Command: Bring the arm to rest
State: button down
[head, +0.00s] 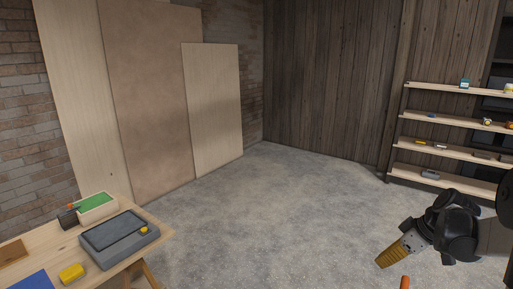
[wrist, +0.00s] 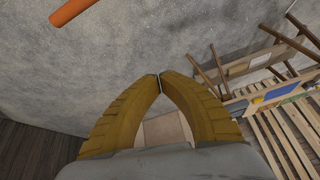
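My gripper (head: 382,264) is at the lower right of the head view, out over bare concrete floor and apart from the table and the shelves. It points down and to the left. In the wrist view, its two yellow fingers curve together and their tips meet (wrist: 160,77). I see nothing held at the tips. Pale flat surfaces show through the gap behind the fingertips. My dark arm links show at the right edge of the head view.
A wooden table (head: 130,269) at lower left holds a grey case (head: 118,240), a green-topped box (head: 96,205) and a yellow block (head: 72,272). Shelves (head: 455,120) stand at right. Panels (head: 150,100) lean on the wall. An orange rod (wrist: 72,10) is near my gripper. The middle floor is clear.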

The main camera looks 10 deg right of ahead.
jog(key=s+a+r+m+h, duration=0.1)
jog(key=s+a+r+m, duration=0.2)
jog(key=a, duration=0.6)
jog(key=s+a+r+h, duration=0.2)
jog(key=a+r, duration=0.2)
jog(key=a, duration=0.4)
jog(key=s+a+m+t, duration=0.2)
jog(key=s+a+m, duration=0.1)
jog(key=s+a, duration=0.5)
jog(key=shift+s+a+t+h, duration=0.3)
jog(key=shift+s+a+t, duration=0.1)
jog(key=shift+a, duration=0.4)
jog(key=shift+r, duration=0.1)
